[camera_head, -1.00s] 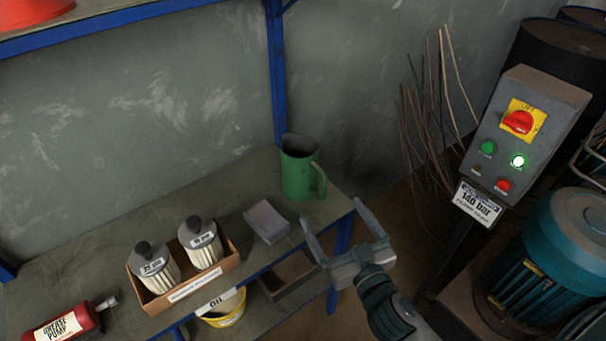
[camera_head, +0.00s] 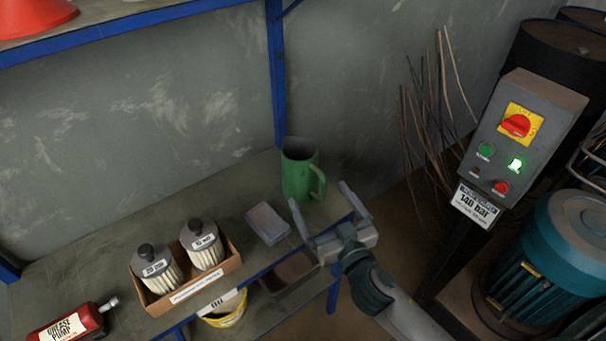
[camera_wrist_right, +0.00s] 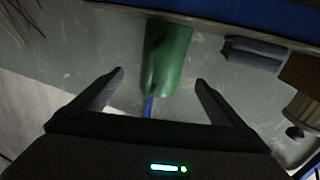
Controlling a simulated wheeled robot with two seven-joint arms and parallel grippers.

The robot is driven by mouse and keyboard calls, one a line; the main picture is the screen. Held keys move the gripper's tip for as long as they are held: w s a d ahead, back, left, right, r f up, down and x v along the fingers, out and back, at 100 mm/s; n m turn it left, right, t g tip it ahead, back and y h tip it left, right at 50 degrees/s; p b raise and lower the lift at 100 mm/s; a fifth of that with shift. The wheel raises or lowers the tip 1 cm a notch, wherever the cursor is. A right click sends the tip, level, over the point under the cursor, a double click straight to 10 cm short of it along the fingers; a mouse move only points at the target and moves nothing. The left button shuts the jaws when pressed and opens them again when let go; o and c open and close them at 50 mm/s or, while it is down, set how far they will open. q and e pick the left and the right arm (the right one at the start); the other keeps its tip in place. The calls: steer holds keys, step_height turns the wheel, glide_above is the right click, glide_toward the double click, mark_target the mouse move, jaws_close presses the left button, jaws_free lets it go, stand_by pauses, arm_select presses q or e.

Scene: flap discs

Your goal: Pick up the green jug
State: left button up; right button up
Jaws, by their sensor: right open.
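The green jug (camera_head: 299,172) stands upright at the right end of the shelf (camera_head: 200,205), with its handle on the right side facing my right arm. My right gripper (camera_head: 318,192) is open and empty, just in front of the jug with its two fingers apart and pointing toward it. In the right wrist view the jug (camera_wrist_right: 168,62) lies ahead, between the lines of the two open fingers (camera_wrist_right: 160,78) and beyond their tips. The fingers do not appear to touch it. My left gripper is not in view.
A grey block (camera_head: 267,223) lies left of the jug. A cardboard box (camera_head: 190,288) with two filters and a red grease pump bottle (camera_head: 72,325) are farther left. A blue post (camera_head: 276,90) rises behind the jug. A control box (camera_head: 525,140) and teal motor (camera_head: 550,260) stand right.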

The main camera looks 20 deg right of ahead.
mark_target(308, 178)
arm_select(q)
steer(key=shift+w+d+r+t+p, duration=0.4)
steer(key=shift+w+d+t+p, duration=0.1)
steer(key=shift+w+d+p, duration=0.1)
arm_select(e)
steer(key=w, duration=0.6)
steer(key=shift+w+a, duration=0.2)
steer(key=shift+a, duration=0.05)
steer(key=shift+w+a+r, duration=0.15)
steer(key=shift+w+r, duration=0.1)
steer(key=shift+w, duration=0.3)
steer(key=w, duration=0.1)
steer(key=w+p, duration=0.1)
steer(key=shift+w+a+r, duration=0.1)
steer(key=shift+w+a, duration=0.2)
steer(key=shift+w, duration=0.1)
steer(key=shift+w+p, duration=0.3)
steer(key=shift+w, duration=0.3)
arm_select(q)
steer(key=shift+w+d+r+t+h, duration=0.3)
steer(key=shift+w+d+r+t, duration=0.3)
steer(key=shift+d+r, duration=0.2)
arm_select(e)
steer(key=shift+c, duration=0.3)
steer(key=c, duration=1.5)
